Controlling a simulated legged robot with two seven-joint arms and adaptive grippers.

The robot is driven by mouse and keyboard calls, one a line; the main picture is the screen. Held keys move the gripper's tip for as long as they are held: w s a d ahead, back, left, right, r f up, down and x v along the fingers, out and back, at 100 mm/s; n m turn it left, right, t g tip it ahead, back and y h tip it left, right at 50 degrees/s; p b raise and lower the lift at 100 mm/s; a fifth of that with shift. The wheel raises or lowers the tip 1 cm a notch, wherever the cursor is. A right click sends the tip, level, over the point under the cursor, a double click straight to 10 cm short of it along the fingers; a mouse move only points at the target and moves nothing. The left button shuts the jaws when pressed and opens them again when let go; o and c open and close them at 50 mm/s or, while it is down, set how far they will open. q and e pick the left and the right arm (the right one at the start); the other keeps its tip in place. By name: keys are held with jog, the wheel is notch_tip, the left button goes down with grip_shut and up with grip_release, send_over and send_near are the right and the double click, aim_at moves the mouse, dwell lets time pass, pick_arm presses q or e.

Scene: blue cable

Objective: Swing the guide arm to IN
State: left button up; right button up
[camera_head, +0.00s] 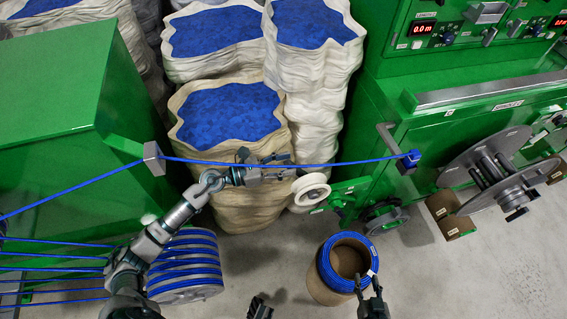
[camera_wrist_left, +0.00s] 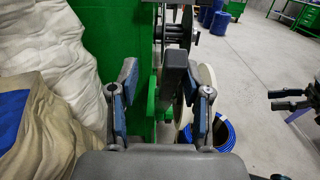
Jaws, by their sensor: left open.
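The guide arm (camera_head: 346,186) is a short green bar at the green machine's lower left corner, with a white roller (camera_head: 311,189) at its outer end. My left gripper (camera_head: 282,166) is open just left of the roller, close to the taut blue cable (camera_head: 345,163). In the left wrist view, a dark upright post (camera_wrist_left: 175,82) stands between the spread fingers, nearer the right one; I cannot tell whether it touches. The roller (camera_wrist_left: 206,80) is partly hidden behind the right finger. My right gripper (camera_head: 316,305) is at the bottom edge, its two fingers wide apart. The IN mark is not readable.
A blue cable coil (camera_head: 340,284) sits on a brown drum below the roller. White sacks (camera_head: 228,115) stand behind my left gripper. A grey reel (camera_head: 490,175) juts out at right. Floor at lower right is clear.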

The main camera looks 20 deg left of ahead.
aim_at(297, 168)
pick_arm(q)
jog(key=d, duration=0.3)
jog(key=shift+d+r, duration=0.2)
jog(key=shift+d, duration=0.15)
jog(key=shift+c, duration=0.5)
jog(key=shift+d, duration=0.2)
jog(key=c, duration=0.4)
jog(key=shift+w+a, duration=0.1)
jog(key=shift+a, duration=0.05)
jog(key=c, duration=0.4)
jog(key=shift+w+a+f, duration=0.1)
jog(key=shift+a+f, duration=0.1)
jog(key=shift+a, duration=0.6)
grip_shut()
jog(key=shift+a, duration=0.2)
jog(key=shift+d+r, duration=0.1)
pick_arm(e)
jog(key=shift+w+d+f, duration=0.1)
jog(key=shift+d+f, duration=0.1)
jog(key=shift+d, duration=0.75)
pick_arm(q)
jog(key=shift+d+r, duration=0.1)
pick_arm(e)
jog(key=shift+d, duration=0.1)
